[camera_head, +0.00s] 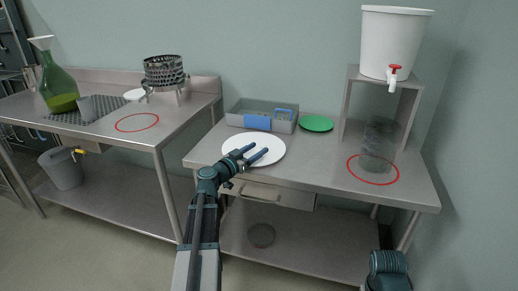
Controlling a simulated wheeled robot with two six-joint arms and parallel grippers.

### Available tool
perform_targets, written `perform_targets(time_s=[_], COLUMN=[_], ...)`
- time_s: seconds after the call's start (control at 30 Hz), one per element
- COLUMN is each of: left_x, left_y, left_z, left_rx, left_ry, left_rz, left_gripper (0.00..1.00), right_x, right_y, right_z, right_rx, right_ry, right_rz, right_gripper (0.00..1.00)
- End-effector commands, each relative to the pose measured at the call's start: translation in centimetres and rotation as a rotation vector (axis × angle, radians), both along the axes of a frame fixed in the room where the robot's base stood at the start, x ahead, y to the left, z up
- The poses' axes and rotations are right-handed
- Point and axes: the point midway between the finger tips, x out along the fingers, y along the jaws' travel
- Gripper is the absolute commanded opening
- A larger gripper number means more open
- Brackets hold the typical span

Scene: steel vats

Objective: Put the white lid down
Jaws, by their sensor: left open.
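The white lid (270,142) is a flat white disc on the right steel table (310,168), near its front left edge. It appears to lie flat on the tabletop. My left gripper (259,152) is over the lid, its two fingers spread apart and pointing right. It is open and hides part of the lid. I cannot tell whether the fingers touch the lid. Part of my right arm (388,268) shows at the bottom right, but its gripper is out of view.
A grey tray (233,111) with blue items and a green lid (316,123) are behind. A clear container (378,145) stands in a red ring at right, below a white bucket (392,42) with a tap. The left table (185,122) holds a green flask (58,85) and a perforated steel basket (163,72).

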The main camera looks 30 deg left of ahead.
Motion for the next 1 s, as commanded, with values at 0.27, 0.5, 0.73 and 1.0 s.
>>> perform_targets(time_s=[0.27, 0.5, 0.73, 1.0], left_x=[-6.2, -9.3, -10.1, -10.0], left_y=[0.8, 1.4, 1.6, 1.6], left_z=[0.0, 0.0, 0.0, 0.0], left_rx=[0.000, 0.000, 0.000, 0.000], left_ry=[0.000, 0.000, 0.000, 0.000], left_rz=[0.004, 0.002, 0.000, 0.000], left_gripper=[0.58, 0.58, 0.58, 0.58], right_x=[0.0, 0.0, 0.0, 0.0], right_y=[0.0, 0.0, 0.0, 0.0], right_z=[0.0, 0.0, 0.0, 0.0], right_rx=[0.000, 0.000, 0.000, 0.000], right_ry=[0.000, 0.000, 0.000, 0.000], right_rz=[0.000, 0.000, 0.000, 0.000], right_gripper=[0.50, 0.50, 0.50, 0.50])
